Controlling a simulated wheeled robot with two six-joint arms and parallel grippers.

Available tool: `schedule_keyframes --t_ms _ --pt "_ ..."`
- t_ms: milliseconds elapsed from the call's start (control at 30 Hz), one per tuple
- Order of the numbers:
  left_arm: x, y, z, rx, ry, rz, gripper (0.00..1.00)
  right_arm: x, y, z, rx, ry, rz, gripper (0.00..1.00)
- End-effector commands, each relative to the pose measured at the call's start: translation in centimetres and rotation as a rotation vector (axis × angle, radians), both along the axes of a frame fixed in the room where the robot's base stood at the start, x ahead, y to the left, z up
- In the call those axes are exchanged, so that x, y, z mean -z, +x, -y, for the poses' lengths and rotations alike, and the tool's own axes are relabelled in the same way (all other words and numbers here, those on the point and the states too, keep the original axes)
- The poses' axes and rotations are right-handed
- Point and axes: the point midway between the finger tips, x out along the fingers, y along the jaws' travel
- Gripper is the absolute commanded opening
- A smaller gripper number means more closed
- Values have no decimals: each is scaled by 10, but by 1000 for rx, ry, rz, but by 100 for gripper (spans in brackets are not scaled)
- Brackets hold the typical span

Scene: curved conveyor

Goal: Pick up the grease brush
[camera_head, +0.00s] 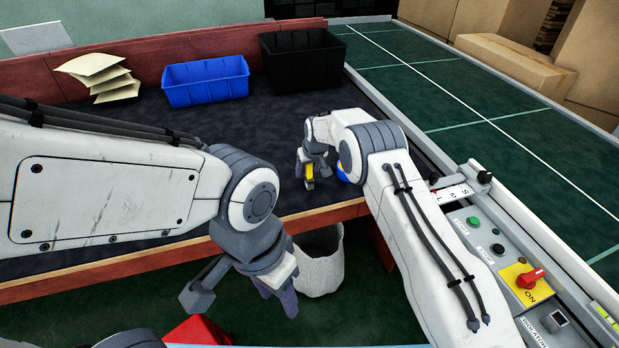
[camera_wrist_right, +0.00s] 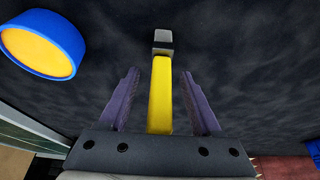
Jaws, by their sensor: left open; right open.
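The grease brush, with a yellow handle and a grey-and-white end, lies on the dark mat in the right wrist view (camera_wrist_right: 160,95). In the head view it shows as a small yellow piece (camera_head: 309,172) beneath my right gripper (camera_head: 308,165). In the right wrist view the two purple fingers of my right gripper (camera_wrist_right: 162,75) are apart, one on each side of the brush handle, with gaps to both. My left gripper (camera_head: 240,290) is open and empty, in front of the table's front edge, above the green floor.
A round blue-and-yellow object (camera_wrist_right: 40,45) lies left of the brush. A blue bin (camera_head: 205,84), a black crate (camera_head: 303,62) and stacked cream packets (camera_head: 100,77) stand at the back. A control panel (camera_head: 510,270) and green conveyor (camera_head: 470,110) are on the right. The middle mat is clear.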

Motion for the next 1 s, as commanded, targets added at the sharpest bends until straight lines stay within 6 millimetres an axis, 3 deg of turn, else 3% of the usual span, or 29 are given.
schedule_keyframes --t_ms 33,67,200,233,667,900,1000 --pt "0 0 0 0 0 0 50 0 0 0 0 0 0 65" --pt "0 0 0 0 0 0 50 0 0 0 0 0 0 57" --pt "0 0 0 0 0 0 50 0 0 0 0 0 0 4" --pt "0 0 0 0 0 0 50 0 0 0 0 0 0 0" --pt "2 0 0 0 0 0 50 -7 1 0 0 1 2 0" --pt "12 0 0 0 0 0 50 -45 0 1 1 1 5 0" --pt "14 0 0 0 0 0 50 -53 -12 17 3 0 0 0"
